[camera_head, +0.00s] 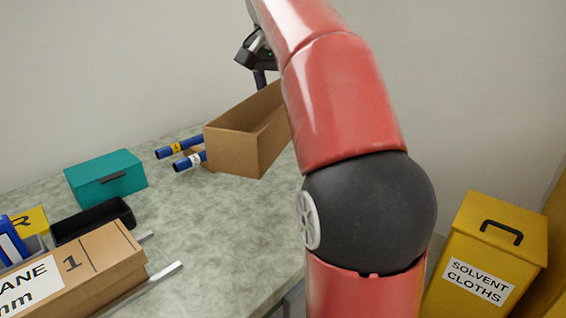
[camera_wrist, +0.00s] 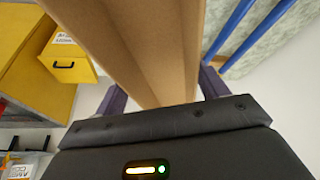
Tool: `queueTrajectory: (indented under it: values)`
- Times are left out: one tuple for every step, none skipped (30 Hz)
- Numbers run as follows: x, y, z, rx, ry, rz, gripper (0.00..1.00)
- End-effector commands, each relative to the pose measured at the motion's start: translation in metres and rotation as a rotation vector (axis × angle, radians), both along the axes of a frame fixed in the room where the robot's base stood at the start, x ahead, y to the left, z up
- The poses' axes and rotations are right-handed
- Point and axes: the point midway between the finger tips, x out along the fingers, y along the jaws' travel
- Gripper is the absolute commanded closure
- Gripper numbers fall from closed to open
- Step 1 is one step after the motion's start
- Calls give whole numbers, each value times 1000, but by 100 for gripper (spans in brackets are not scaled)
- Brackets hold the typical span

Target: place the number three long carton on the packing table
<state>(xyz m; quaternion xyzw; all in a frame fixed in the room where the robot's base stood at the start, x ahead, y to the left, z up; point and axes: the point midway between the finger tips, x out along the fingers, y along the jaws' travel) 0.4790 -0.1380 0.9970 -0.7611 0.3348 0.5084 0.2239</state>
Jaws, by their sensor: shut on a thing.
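A long, open-topped brown carton (camera_head: 233,150) is at the far right part of the grey-green table (camera_head: 215,215). No number shows on its visible sides. My gripper (camera_head: 258,75) is at its far end, partly hidden behind my red arm. In the wrist view the purple fingers of my gripper (camera_wrist: 162,88) are shut on the carton (camera_wrist: 150,45), one on each side. I cannot tell whether the carton touches the table. Another brown carton (camera_head: 95,262), marked 1, lies on the table at the lower left.
Blue rods (camera_head: 187,163) with labels lie just left of the held carton. A teal box (camera_head: 106,179) and a black tray (camera_head: 92,219) stand on the left. A yellow solvent cloths bin (camera_head: 484,255) stands right of the table. The table's middle is clear.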

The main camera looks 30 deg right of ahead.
Motion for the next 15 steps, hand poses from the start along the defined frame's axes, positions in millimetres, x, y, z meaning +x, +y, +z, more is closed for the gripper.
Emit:
queueTrajectory:
  values:
    - [-2,0,-10,1,3,-2,51]
    - [-2,0,-16,1,3,-2,51]
    - [-2,0,-25,1,3,-1,51]
    - [-2,0,-32,1,3,-1,51]
    - [-2,0,-39,1,3,-1,51]
    - [-2,0,-50,0,3,-1,51]
    - [-2,0,-60,1,4,-2,51]
    - [-2,0,-68,0,2,-2,51]
    - [-2,0,-78,0,2,-2,51]
    - [-1,0,-85,1,2,-1,51]
    - [-1,0,-91,0,1,0,51]
    - [-1,0,-99,0,1,0,51]
    - [-1,0,-103,1,1,0,51]
    - [-1,0,-107,0,1,0,51]
    - [-1,0,-110,0,0,0,51]
